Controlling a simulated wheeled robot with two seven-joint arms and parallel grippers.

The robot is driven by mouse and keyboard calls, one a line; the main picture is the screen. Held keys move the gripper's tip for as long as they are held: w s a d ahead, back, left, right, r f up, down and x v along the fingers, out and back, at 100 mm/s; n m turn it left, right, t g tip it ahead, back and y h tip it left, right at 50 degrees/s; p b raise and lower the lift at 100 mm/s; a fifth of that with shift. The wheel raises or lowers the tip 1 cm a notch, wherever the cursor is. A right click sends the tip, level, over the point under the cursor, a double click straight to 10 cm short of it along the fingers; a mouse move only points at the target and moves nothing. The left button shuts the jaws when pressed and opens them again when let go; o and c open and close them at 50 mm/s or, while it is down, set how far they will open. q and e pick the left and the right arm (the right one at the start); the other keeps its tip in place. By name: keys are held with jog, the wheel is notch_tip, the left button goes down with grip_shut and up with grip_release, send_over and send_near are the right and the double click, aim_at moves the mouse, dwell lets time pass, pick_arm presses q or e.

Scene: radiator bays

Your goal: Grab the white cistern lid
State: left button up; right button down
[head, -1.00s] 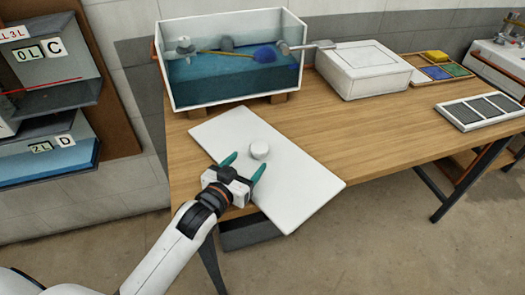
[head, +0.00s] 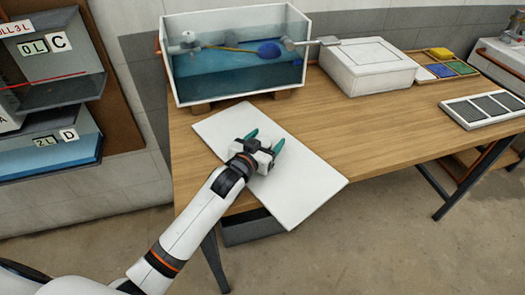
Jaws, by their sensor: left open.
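The white cistern lid (head: 305,182) is a flat white slab lying on the wooden table, its front corner reaching past the table's edge. My left gripper (head: 265,140) is over the lid's far half, with its two teal fingers apart and pointing away from me. The lid's round white knob is hidden or hard to make out behind the gripper. I cannot tell whether the fingers stand around the knob or above it. My right gripper is not in view.
An open water tank (head: 236,62) with a blue float stands behind the lid. A white box (head: 368,68) is to its right, then a tray of coloured pieces (head: 443,68) and a dark-panelled frame (head: 484,110). The table (head: 380,140) right of the lid is clear.

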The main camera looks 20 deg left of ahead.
pick_arm(q)
jog(key=c, duration=1.4)
jog(key=shift+r, duration=0.15)
